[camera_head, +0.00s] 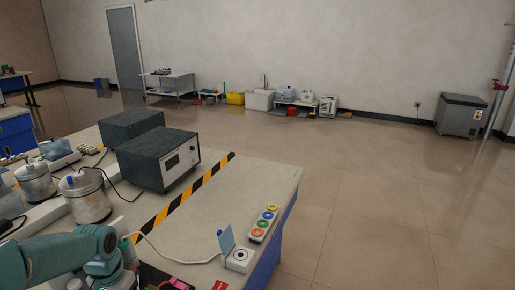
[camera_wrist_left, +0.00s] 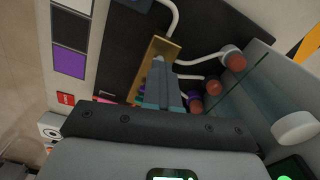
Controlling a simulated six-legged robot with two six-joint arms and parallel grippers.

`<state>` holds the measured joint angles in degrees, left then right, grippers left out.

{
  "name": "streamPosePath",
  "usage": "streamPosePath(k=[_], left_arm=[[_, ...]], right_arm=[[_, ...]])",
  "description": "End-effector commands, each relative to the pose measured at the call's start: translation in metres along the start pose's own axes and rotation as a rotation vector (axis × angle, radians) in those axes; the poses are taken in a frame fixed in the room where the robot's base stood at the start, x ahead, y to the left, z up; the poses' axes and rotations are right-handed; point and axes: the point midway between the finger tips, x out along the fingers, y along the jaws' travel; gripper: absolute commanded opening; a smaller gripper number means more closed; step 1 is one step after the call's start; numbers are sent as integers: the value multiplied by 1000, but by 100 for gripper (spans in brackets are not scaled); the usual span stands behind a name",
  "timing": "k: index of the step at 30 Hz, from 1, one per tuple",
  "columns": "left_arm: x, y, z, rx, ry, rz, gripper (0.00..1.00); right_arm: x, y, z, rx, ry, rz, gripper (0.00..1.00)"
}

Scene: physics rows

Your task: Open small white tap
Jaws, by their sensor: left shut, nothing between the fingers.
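My left gripper (camera_wrist_left: 162,95) shows in the wrist view with its grey-teal fingers together and nothing between them. The fingers point at a gold plate (camera_wrist_left: 170,48) on a dark panel and overlap its lower part in the picture; I cannot tell whether they touch. White curved pipes (camera_wrist_left: 200,62) with reddish and purple round ends (camera_wrist_left: 234,57) lie right of the fingers. In the head view a white sink (camera_head: 260,99) with a small tap (camera_head: 263,80) stands far off at the back wall. I cannot tell which part is the task's tap. My right gripper is not in view.
A bench (camera_head: 262,177) carries dark boxes (camera_head: 158,158), metal pots (camera_head: 84,196) and a strip of coloured rings (camera_head: 263,223). A white round knob (camera_wrist_left: 297,128) is at the wrist view's right. Open floor (camera_head: 390,190) lies right of the bench.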

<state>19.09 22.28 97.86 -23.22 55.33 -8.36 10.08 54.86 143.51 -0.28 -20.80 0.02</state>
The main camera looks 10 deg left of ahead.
Motion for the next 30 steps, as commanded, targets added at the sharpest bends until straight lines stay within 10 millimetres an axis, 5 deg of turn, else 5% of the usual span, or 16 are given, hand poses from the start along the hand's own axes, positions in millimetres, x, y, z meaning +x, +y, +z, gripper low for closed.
streamPosePath(k=[2, 4, 14, 30], left_arm=[[0, 0, 0, 1, 0, 0, 0], [0, 0, 0, 2, 0, 0, 14], [-2, 0, 0, 3, 0, 0, 14], [-49, 0, 0, 4, 0, 0, 14]], right_arm=[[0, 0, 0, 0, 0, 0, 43], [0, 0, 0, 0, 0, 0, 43], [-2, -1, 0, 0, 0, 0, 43], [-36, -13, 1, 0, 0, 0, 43]])
